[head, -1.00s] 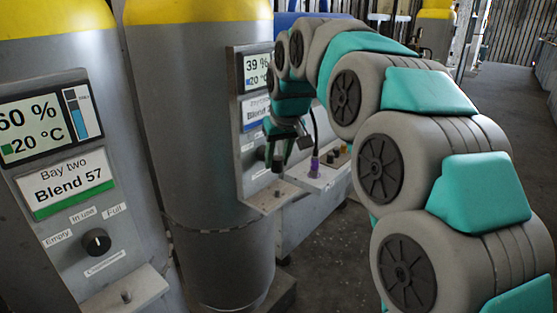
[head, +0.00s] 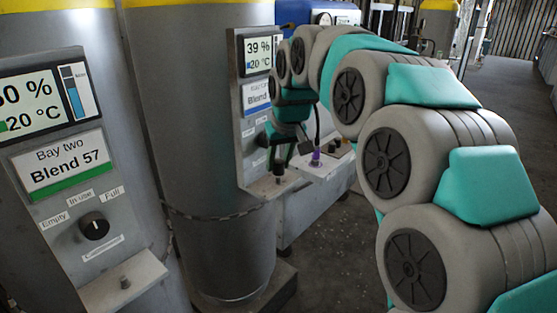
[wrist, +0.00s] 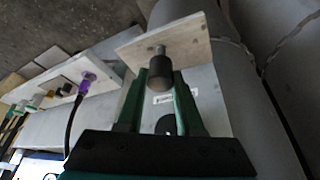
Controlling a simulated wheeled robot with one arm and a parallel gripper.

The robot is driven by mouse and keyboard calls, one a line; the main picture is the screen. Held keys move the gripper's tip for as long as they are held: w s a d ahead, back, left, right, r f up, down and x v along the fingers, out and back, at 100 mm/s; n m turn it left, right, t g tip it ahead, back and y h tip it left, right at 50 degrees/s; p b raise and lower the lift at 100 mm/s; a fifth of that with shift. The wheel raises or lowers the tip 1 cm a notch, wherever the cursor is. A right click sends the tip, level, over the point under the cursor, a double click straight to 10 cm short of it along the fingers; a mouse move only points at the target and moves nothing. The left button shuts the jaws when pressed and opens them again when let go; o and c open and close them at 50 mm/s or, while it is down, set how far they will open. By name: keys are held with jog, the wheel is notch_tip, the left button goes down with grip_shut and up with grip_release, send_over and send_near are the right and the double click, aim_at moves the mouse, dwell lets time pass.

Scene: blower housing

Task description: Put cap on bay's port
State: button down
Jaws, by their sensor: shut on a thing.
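My gripper (head: 281,158) is shut on a dark cylindrical cap (wrist: 158,75), held between its green fingertips in the wrist view. The cap also shows in the head view (head: 279,170), upright at the small grey ledge (head: 256,187) of the bay with the blue label (head: 256,96). The cap hides most of that bay's port; a short stub (wrist: 160,50) shows just beyond the cap in the wrist view, against the ledge. I cannot tell whether the cap is seated or just over it.
Bay two's panel (head: 62,165) stands at near left, its ledge carrying a bare port stub (head: 125,282). A purple connector (head: 316,158) with a black cable stands on a shelf right of the cap. Grey cylinders stand behind the panels. Floor at right is open.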

aim_at(280, 166)
jog(key=shift+f+b, duration=0.55)
jog(key=shift+f, duration=0.95)
jog(key=shift+c, duration=2.3)
grip_release()
jog(key=v, duration=0.8)
jog(key=s+d+f+m+g, duration=0.1)
jog(key=s+d+f, duration=0.4)
jog(key=s, duration=0.7)
jog(key=s+d+f+m+g+h, duration=0.1)
jog(key=s+d+f+m+g, duration=0.1)
jog(key=s+d+f, duration=0.3)
jog(key=s+d+f+m+g, duration=0.1)
jog(key=s+d+f, duration=0.5)
jog(key=s, duration=1.5)
notch_tip(280, 166, down, 6)
jog(key=shift+s+r+m+g+h, duration=0.2)
jog(key=shift+m+g+h, duration=0.15)
jog(key=shift+g, duration=0.55)
